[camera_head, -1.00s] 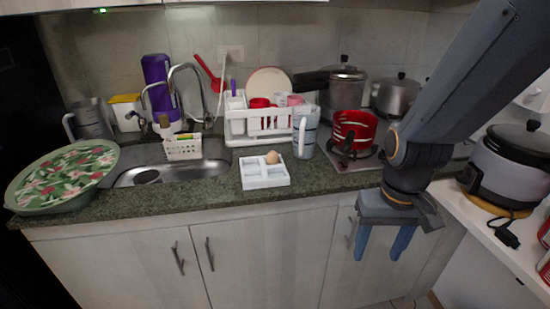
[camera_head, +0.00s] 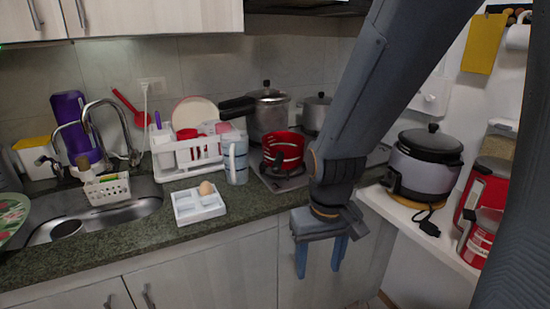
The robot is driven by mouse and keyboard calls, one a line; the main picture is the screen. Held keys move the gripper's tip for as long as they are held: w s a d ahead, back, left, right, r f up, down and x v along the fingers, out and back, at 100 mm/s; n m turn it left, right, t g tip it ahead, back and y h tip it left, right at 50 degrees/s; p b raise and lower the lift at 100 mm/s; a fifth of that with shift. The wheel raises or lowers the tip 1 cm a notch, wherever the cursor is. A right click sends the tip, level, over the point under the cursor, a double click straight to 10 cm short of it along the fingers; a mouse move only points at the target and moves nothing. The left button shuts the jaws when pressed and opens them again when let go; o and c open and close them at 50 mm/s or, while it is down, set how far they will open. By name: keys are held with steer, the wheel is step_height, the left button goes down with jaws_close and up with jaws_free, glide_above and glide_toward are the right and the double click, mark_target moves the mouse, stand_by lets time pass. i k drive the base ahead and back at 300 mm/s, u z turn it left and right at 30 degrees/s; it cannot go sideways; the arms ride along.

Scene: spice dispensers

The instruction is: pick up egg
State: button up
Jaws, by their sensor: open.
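A brown egg (camera_head: 206,188) sits in a back compartment of a white divided tray (camera_head: 199,213) on the dark green counter. My gripper (camera_head: 320,270) hangs in front of the counter, to the right of the tray and lower in the picture. Its two blue fingers point down and are apart, with nothing between them. The egg is in plain view, and the gripper is well clear of it.
A white-and-grey jug (camera_head: 236,160) stands close behind the tray on the right. A white dish rack (camera_head: 187,153) is behind it. The sink (camera_head: 110,213) lies left. The counter before the tray is clear.

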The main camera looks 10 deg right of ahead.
mark_target(205, 188)
steer(key=k, duration=0.5)
steer(key=u, duration=0.65)
steer(key=i, duration=1.4)
steer(key=z, duration=0.2)
